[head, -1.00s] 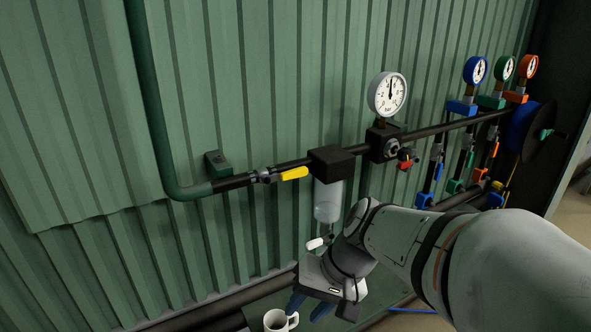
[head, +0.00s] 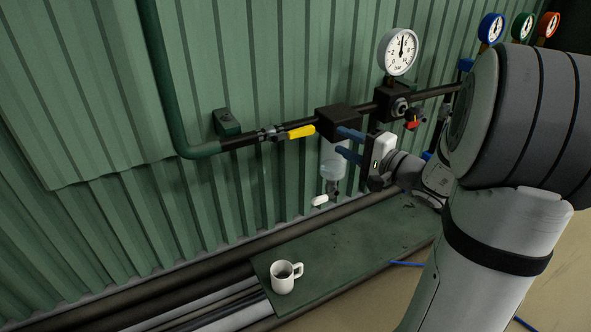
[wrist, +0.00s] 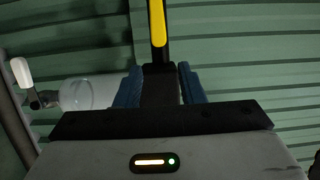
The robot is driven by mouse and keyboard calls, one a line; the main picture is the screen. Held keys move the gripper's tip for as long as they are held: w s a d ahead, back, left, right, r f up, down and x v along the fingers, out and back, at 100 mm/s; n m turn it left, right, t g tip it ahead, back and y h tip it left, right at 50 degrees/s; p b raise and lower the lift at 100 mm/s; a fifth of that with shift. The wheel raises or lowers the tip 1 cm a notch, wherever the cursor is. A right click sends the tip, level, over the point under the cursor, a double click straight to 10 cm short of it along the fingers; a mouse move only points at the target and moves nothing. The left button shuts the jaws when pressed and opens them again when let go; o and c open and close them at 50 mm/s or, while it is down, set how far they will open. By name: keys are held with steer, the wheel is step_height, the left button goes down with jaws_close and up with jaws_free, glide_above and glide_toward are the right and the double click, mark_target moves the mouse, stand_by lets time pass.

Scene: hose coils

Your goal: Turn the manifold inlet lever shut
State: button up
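The manifold inlet lever (head: 301,132) is a yellow handle on the ball valve in the black pipe. It lies along the pipe, pointing right toward the black filter head (head: 338,119). In the wrist view the yellow lever (wrist: 157,22) is at the top centre, ahead of my fingers. My gripper (head: 339,143) has blue fingers, spread apart with none of the lever between them. It is right of the lever, in front of the filter. In the wrist view the dark filter head shows between the fingers of my gripper (wrist: 158,70); I cannot tell whether they touch it.
A clear filter bowl (head: 332,160) hangs below the head, with a white-handled drain (head: 320,200) under it. A white gauge (head: 398,52) and a red knob (head: 413,124) are to the right. A white mug (head: 286,277) stands on the green bench (head: 340,250). Corrugated wall is behind.

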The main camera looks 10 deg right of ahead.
mark_target(314, 129)
steer(key=shift+p+x, duration=1.7)
steer(key=shift+x, duration=1.75)
steer(key=shift+w+a+f, duration=0.1)
steer(key=shift+w, duration=0.1)
steer(key=shift+b, duration=0.3)
steer(key=shift+w+a+b, duration=0.15)
steer(key=shift+b, duration=0.35)
steer(key=shift+c, duration=0.3)
